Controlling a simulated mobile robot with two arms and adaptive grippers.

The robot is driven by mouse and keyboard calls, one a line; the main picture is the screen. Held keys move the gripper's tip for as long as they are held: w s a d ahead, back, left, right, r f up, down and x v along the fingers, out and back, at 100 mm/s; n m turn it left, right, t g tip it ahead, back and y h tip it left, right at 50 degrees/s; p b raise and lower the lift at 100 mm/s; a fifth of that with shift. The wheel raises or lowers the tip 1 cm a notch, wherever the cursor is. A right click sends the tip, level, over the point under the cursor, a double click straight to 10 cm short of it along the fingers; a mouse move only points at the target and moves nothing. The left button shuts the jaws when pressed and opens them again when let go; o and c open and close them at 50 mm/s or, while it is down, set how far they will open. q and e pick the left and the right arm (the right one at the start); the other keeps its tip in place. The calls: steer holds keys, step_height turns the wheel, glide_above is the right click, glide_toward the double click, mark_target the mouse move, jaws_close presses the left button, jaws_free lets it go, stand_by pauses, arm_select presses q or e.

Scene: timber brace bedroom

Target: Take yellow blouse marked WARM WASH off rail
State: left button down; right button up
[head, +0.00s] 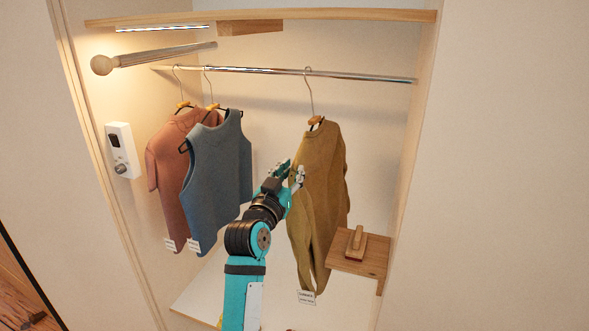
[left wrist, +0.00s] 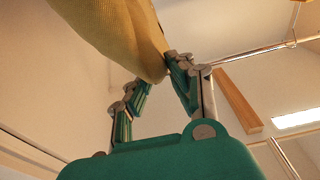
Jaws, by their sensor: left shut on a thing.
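The yellow blouse (head: 325,165) hangs from a wooden-topped hanger on the chrome rail (head: 365,76), right of the other garments. A small white tag (head: 306,297) hangs at its lower end; its print is too small to read. My left gripper (head: 290,174) is at the blouse's left edge, at upper-sleeve height, shut on the cloth. In the left wrist view the yellow cloth (left wrist: 105,35) of the blouse reaches down between my left fingers (left wrist: 152,90). The hanger hook is still over the rail. My right gripper is not in view.
A pink garment (head: 165,150) and a blue sleeveless top (head: 215,165) hang to the left, close together. A small wooden shelf (head: 375,254) with a wooden block stands right of the blouse's lower part.

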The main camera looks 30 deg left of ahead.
arm_select(q)
steer(key=r+p+v, duration=0.1)
steer(key=v, duration=0.7)
steer(key=shift+s+d+p, duration=0.15)
steer(key=shift+s+p, duration=0.15)
steer(key=shift+s, duration=0.15)
stand_by(0.5)
